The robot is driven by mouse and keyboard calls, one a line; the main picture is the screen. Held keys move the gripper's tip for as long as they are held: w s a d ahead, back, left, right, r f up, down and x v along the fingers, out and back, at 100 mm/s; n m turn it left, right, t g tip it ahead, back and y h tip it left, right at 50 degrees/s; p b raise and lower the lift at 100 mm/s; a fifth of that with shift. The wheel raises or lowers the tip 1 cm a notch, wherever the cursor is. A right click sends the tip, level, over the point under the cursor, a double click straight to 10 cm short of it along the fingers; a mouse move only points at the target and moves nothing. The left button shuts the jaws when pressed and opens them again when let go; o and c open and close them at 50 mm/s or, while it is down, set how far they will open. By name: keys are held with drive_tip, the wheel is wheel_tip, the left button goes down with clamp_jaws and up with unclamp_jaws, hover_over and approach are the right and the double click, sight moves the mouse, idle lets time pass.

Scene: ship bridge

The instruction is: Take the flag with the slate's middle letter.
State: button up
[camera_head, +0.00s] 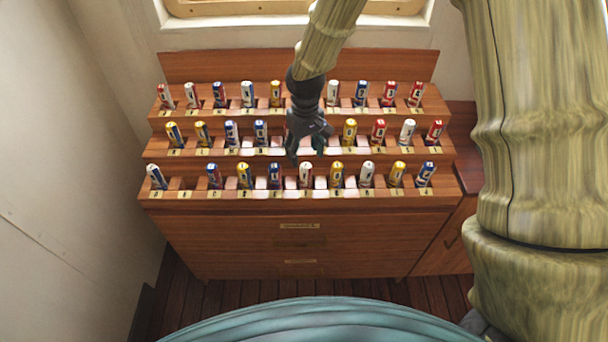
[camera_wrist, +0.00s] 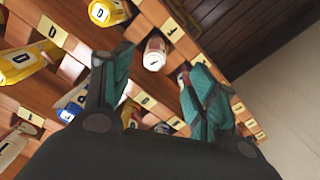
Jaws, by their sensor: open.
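Rolled flags in several colours stand in a stepped wooden rack (camera_head: 300,217) with three rows and small lettered tags. In the wrist view, a white flag (camera_wrist: 155,52) shows beyond and between the open fingertips (camera_wrist: 160,78). Yellow flags (camera_wrist: 28,63) and a blue-and-white flag (camera_wrist: 74,103) lie to the left there. One yellow flag and the tag near it read D. My gripper hides part of the middle and back rows. No slate shows in either view.
A light wall (camera_head: 60,150) stands close on the left, and a window ledge (camera_head: 290,37) is behind the rack. A lower wooden cabinet (camera_head: 449,247) adjoins on the right. Neighbouring flags stand close together around my gripper.

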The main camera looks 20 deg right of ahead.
sight(306, 173)
drive_tip(key=shift+d+f+p, duration=0.15)
drive_tip(key=shift+f+p, duration=0.15)
drive_tip(key=shift+f, duration=1)
drive_tip(key=shift+d+f+p, duration=0.1)
drive_tip(key=shift+f+p, duration=0.2)
drive_tip(key=shift+f, duration=1)
drive_tip(key=shift+w+f+p, duration=0.2)
drive_tip(key=shift+f+p, duration=0.25)
drive_tip(key=shift+f, duration=0.25)
drive_tip(key=shift+w+f+p, duration=0.2)
drive_tip(key=shift+f+p, duration=0.2)
drive_tip(key=shift+f, duration=0.25)
drive_tip(key=shift+f+p, duration=0.3)
drive_tip(key=shift+f, duration=1)
drive_tip(key=c, duration=1.1)
